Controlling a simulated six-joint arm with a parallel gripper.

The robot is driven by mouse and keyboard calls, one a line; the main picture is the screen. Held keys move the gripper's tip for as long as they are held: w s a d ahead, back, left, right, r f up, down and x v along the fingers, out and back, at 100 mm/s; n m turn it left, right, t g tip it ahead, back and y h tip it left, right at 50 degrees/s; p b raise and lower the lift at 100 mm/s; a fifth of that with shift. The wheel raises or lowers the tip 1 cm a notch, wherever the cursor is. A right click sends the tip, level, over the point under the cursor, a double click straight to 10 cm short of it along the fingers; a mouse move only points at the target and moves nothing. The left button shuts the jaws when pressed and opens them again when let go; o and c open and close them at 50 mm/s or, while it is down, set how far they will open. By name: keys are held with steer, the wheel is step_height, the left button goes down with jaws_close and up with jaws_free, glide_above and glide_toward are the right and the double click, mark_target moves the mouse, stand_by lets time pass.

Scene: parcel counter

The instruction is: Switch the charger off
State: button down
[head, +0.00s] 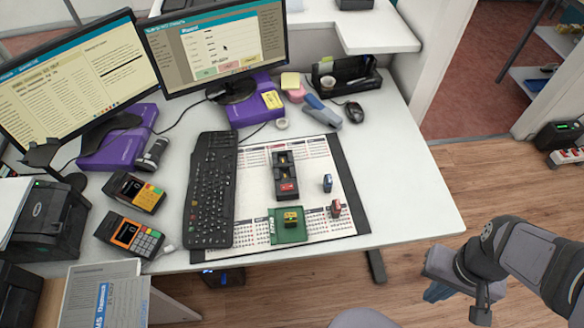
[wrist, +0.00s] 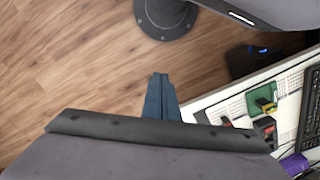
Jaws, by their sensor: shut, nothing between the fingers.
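The charger (head: 285,175) appears to be the long black unit lying on the desk calendar, with slots along its top and a red patch at its near end. In the wrist view the charger (wrist: 266,128) is partly cut off by my gripper's body. I cannot make out its switch or its state. My gripper (head: 436,292) is shut and empty, out over the floor beyond the desk's right front corner. In the wrist view my gripper's fingers (wrist: 160,80) are together, well away from the charger.
A green pad (head: 290,236) with a yellow-and-black block (head: 291,218) lies just in front. A blue item (head: 327,183) and a red item (head: 335,208) stand to the right. A keyboard (head: 210,190) lies left. The desk's right side (head: 405,195) is clear.

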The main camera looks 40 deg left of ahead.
steer(key=s+a+f+n+g+p, duration=0.1)
steer(key=s+a+f+n+g, duration=0.1)
steer(key=s+a+n, duration=0.15)
steer(key=n+t+y+p, duration=0.2)
steer(key=n+t+p, duration=0.1)
steer(key=n+t, duration=0.1)
glide_above(293, 186)
step_height(293, 186, down, 2)
steer(key=f, duration=0.1)
steer(key=shift+s+d+r+m, duration=0.25)
steer(key=shift+f+b, duration=0.15)
steer(key=shift+b, duration=0.15)
steer(key=shift+f+b, duration=2.2)
steer(key=shift+f, duration=1.15)
steer(key=shift+f+b, duration=0.35)
steer(key=shift+f, duration=0.15)
steer(key=shift+r+p, duration=1.05)
steer(key=shift+r, duration=0.45)
